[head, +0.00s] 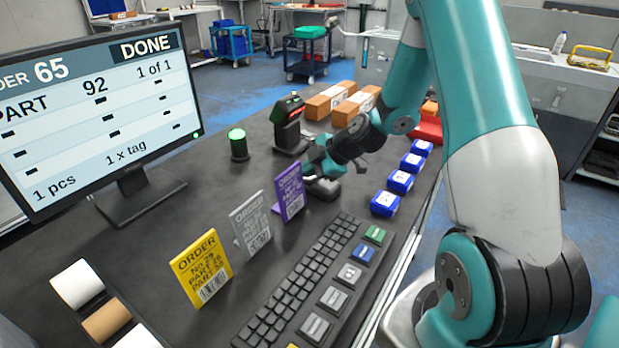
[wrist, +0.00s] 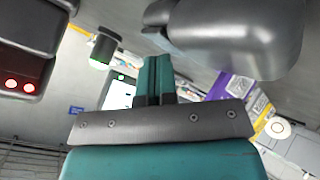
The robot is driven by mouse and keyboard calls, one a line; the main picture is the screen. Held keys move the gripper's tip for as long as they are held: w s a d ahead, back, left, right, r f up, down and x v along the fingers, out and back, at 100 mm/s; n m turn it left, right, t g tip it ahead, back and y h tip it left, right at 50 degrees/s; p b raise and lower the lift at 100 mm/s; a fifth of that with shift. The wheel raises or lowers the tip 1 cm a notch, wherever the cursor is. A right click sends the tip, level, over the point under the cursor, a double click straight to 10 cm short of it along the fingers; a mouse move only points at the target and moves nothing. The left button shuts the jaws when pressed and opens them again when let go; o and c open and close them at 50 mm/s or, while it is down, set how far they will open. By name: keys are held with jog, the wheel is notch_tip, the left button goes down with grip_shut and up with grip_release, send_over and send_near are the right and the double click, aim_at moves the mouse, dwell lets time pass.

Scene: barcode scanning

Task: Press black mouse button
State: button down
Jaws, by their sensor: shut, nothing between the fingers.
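In the wrist view the mouse (wrist: 245,35) is a large dark rounded shape at the upper right. My gripper (head: 311,168) is over the mouse's left side in the head view. In the wrist view its teal fingers (wrist: 155,70) are together and empty, with their tips beside the mouse's left end. I cannot tell whether they touch it.
A monitor (head: 95,120) reading DONE stands at left. A green-lit button (head: 238,145), black scanner (head: 288,125) and several blue boxes (head: 400,181) surround the arm.

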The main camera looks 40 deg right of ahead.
aim_at(309, 179)
dwell(0.5)
jog(key=shift+r, duration=0.75)
jog(key=shift+r+p, duration=1.45)
jog(key=shift+r, duration=1.05)
